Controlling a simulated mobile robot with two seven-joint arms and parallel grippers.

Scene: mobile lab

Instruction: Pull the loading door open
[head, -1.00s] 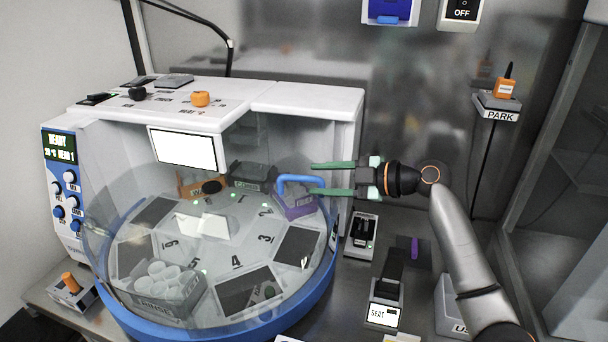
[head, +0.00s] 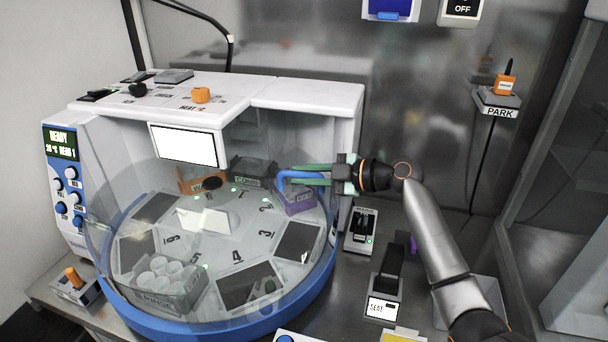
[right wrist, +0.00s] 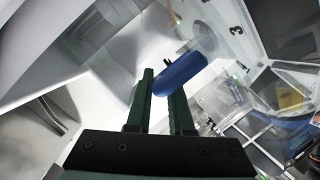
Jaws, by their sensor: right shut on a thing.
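The clear curved loading door (head: 110,225) covers the front of a white machine with a round numbered tray inside. Its blue bar handle (head: 292,176) is at the door's right side. The handle also shows in the right wrist view (right wrist: 181,75). The door stands closed over the tray. My left gripper is not in view.
An orange knob (head: 201,95) and a screen (head: 184,146) are on the machine. A PARK holder (head: 497,104) is on the back wall.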

